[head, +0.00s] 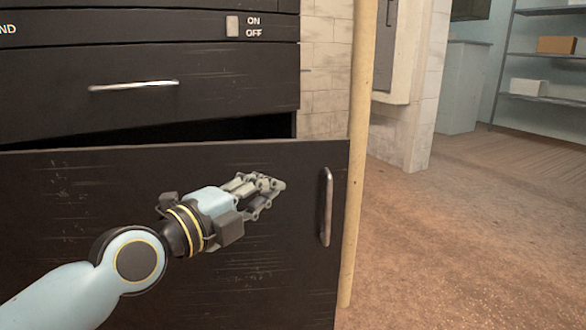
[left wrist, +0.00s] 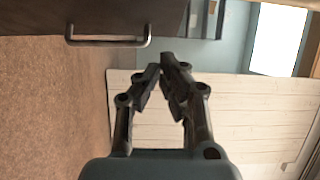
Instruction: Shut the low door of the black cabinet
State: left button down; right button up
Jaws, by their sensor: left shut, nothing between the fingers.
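The black cabinet (head: 210,65) fills the left of the head view. Its low door (head: 90,210) stands partly open, with a dark gap (head: 220,129) above its top edge. The door's upright metal handle (head: 326,207) is near its right edge; a metal handle also shows at the top of the left wrist view (left wrist: 108,41). My left gripper (head: 280,184) is in front of the door, left of the handle and apart from it. Its fingers (left wrist: 165,68) are shut and empty. My right gripper is in neither view.
A closed drawer with a horizontal handle (head: 134,85) is above the door. A pale upright post (head: 358,150) stands just right of the cabinet. Brown floor (head: 470,230) lies open to the right. Shelves (head: 545,98) with boxes stand far back.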

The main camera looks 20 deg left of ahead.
aim_at(292, 169)
pick_arm(q)
jog(key=x, duration=0.3)
jog(key=a+x, duration=0.1)
jog(key=x, duration=0.2)
jog(key=a+x, duration=0.1)
jog(key=x, duration=0.2)
jog(key=shift+w+d+f+b, duration=0.1)
jog(key=shift+w+b, duration=0.25)
jog(key=shift+w, duration=0.05)
jog(key=shift+w+a, duration=0.25)
jog(key=shift+w, duration=0.05)
jog(key=shift+w+a, duration=0.15)
jog(key=shift+w, duration=0.15)
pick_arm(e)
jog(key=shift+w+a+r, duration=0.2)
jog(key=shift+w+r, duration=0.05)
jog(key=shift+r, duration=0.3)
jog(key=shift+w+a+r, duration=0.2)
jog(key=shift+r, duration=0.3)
